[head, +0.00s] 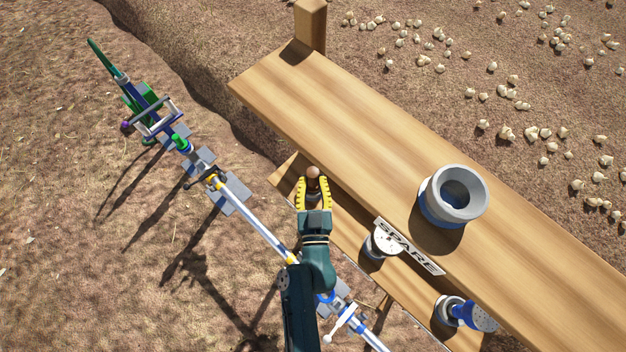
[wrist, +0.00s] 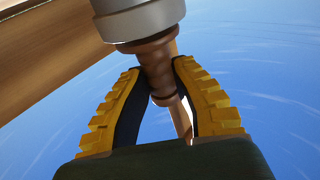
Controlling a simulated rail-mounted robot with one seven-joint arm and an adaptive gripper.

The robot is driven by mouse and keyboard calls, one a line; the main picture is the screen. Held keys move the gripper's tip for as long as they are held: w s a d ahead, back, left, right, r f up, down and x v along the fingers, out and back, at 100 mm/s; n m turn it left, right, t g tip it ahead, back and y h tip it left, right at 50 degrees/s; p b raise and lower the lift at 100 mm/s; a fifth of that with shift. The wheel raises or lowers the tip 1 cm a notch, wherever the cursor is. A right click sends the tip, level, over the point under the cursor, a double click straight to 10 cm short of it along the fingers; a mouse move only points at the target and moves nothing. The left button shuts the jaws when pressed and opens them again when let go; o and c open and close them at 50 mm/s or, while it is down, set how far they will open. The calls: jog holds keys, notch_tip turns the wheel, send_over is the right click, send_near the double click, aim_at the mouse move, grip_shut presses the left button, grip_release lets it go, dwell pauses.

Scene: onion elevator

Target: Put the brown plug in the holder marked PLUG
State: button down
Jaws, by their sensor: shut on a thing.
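The brown plug (head: 313,173) shows a rounded brown top between the yellow fingers of my gripper (head: 313,190), over the left end of the lower wooden shelf (head: 284,182). In the wrist view my gripper (wrist: 160,85) is shut on the ridged brown shaft of the plug (wrist: 158,68). A grey and white collar (wrist: 140,18) adjoins the shaft at the top of that view. I cannot tell whether the collar is a holder or part of the plug. No PLUG marking is legible.
A SPARE sign (head: 409,247) stands beside a white perforated disc (head: 386,241) on the lower shelf. A blue-headed fitting (head: 476,316) is further right. A grey and blue ring (head: 432,211) stands on the upper plank (head: 330,100). A long pipe assembly (head: 250,212) lies left.

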jog(key=shift+f, duration=0.2)
jog(key=c, duration=1)
grip_release()
jog(key=shift+r, duration=0.1)
jog(key=shift+r+p, duration=0.4)
jog(key=s, duration=0.8)
jog(key=s+f, duration=0.1)
jog(key=s, duration=0.3)
jog(key=shift+d, duration=0.15)
